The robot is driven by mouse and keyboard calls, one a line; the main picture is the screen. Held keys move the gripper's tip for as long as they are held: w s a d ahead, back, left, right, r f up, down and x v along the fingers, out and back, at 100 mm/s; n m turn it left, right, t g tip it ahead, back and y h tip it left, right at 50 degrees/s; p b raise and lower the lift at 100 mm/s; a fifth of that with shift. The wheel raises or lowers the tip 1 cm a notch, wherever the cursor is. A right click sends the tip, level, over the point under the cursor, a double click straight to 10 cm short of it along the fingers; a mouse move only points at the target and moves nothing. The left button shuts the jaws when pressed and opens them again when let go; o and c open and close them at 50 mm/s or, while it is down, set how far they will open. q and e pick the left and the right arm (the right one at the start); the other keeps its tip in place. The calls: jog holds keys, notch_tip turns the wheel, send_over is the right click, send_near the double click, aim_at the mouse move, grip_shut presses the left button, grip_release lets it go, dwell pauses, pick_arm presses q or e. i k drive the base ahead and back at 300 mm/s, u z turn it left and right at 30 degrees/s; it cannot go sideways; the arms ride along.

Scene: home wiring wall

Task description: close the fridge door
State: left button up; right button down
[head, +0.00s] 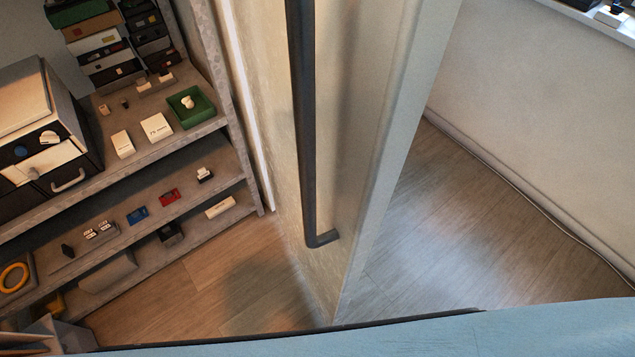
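The fridge door (362,120) is a tall pale panel in the middle of the head view. It stands upright, and its lower free corner points toward me. A long dark bar handle (304,120) runs down its face and bends in at the lower end. The door appears to stand open, but the fridge body and the hinge cannot be made out clearly, so I cannot tell how wide. Neither of my grippers is in view, and nothing is seen touching the door or handle.
Left of the door, a grey shelf unit (222,122) holds small parts, a green tray (191,107) and a white-and-black box (45,130). Right of the door, wooden floor (440,240) is clear up to a pale wall (540,110). A thin cable (530,200) runs along the wall's foot.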

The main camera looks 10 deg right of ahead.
aim_at(339, 90)
jog(key=z, duration=1.45)
jog(key=k, duration=0.95)
jog(key=u, duration=1.25)
